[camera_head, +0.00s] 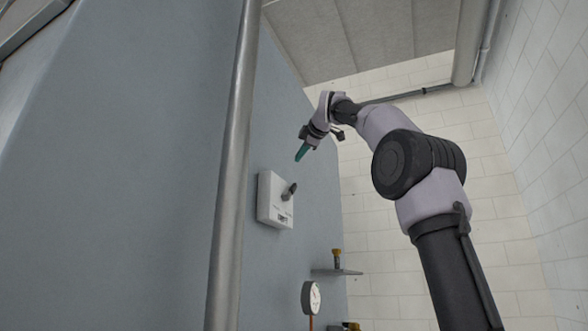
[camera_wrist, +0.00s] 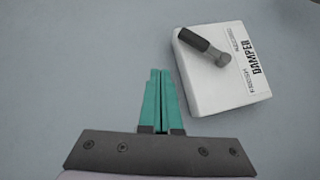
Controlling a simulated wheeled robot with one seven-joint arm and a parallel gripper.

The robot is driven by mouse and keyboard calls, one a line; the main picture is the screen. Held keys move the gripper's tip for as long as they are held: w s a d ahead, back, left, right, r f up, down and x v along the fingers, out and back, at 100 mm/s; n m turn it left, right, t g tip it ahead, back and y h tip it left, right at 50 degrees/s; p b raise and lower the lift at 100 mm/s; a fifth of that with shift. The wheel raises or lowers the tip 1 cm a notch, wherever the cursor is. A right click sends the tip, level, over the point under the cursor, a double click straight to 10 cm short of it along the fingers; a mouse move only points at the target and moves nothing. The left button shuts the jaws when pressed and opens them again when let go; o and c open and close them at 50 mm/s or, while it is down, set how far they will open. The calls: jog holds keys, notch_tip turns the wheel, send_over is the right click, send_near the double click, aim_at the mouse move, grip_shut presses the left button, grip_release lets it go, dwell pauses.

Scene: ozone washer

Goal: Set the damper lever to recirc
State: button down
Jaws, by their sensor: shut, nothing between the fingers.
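The damper box (camera_head: 268,205) is a white unit on the blue-grey wall panel, with a dark lever (camera_head: 289,191) on its face. In the wrist view the box (camera_wrist: 207,95) sits at the upper right, with the printed word DAMPER and smaller labels at its right side. The lever (camera_wrist: 200,44) there has a dark grip pointing to the upper left from a grey pivot. My gripper (camera_head: 299,157) is above the box in the head view, apart from it. In the wrist view my gripper's green fingers (camera_wrist: 160,72) are shut and empty, left of the box and below the lever grip.
A vertical metal pipe (camera_head: 233,170) stands left of the box. The panel around the box looks clear.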

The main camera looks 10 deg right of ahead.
jog(key=s+r, duration=0.1)
jog(key=s+d+r, duration=0.1)
jog(key=s, duration=0.1)
jog(key=shift+s, duration=0.2)
dwell(0.4)
jog(key=s+f+m+g, duration=0.2)
jog(key=s+f+m, duration=0.5)
jog(key=f, duration=1.1)
jog(key=s+d+f+m+g, duration=0.1)
jog(key=s+f+m+g, duration=0.2)
jog(key=f, duration=1.6)
jog(key=s+f+m+g, duration=0.3)
jog(key=s+f+m, duration=0.8)
jog(key=s+f, duration=0.5)
notch_tip(320, 180, down, 3)
jog(key=shift+d+r+m+h, duration=0.15)
jog(key=shift+d+m+h, duration=0.2)
jog(key=shift+m+h, duration=0.05)
